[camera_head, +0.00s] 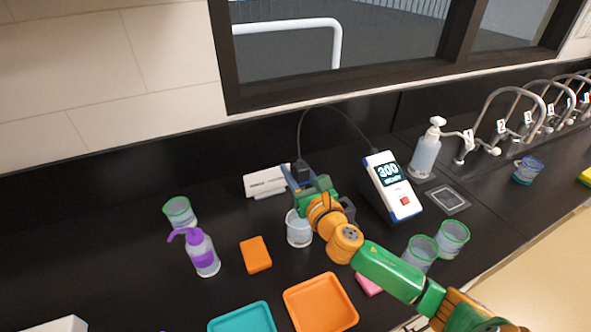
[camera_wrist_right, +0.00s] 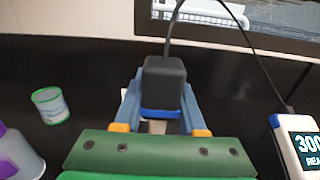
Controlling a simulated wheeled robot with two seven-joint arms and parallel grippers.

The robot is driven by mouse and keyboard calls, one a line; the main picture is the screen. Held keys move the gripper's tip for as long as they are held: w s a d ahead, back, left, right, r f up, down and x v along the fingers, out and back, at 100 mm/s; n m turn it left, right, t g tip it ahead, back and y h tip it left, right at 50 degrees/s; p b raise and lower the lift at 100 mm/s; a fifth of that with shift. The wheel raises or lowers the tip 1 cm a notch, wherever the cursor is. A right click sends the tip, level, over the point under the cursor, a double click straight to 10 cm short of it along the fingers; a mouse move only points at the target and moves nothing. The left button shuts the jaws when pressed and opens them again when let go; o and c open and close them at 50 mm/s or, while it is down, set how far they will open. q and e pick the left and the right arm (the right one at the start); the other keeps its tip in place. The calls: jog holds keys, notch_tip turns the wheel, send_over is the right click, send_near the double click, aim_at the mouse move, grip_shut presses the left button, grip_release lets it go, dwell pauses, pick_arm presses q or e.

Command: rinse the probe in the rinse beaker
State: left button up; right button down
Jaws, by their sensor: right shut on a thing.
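The probe (camera_head: 300,168) has a black block-shaped head with a cable running to the meter (camera_head: 393,187), whose screen reads 300. My right gripper (camera_head: 298,182) is shut on the probe; the wrist view shows the black head (camera_wrist_right: 164,82) between its blue fingers (camera_wrist_right: 160,118). A clear beaker (camera_head: 298,232) with a white label stands just below the gripper and looks like the rinse beaker. The probe's lower end is hidden behind my gripper, so I cannot tell whether it is inside the beaker. My left gripper is out of view.
A white block (camera_head: 266,183) lies behind the gripper. A purple wash bottle (camera_head: 203,255), a green-rimmed beaker (camera_head: 180,213) and an orange sponge (camera_head: 255,254) are left. Green-rimmed beakers (camera_head: 452,240) stand right, near my arm. An orange tray (camera_head: 320,303) lies in front.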

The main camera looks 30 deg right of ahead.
aim_at(298, 163)
notch_tip(298, 163, up, 3)
jog(key=p, duration=0.3)
jog(key=shift+r, duration=0.1)
dwell(0.5)
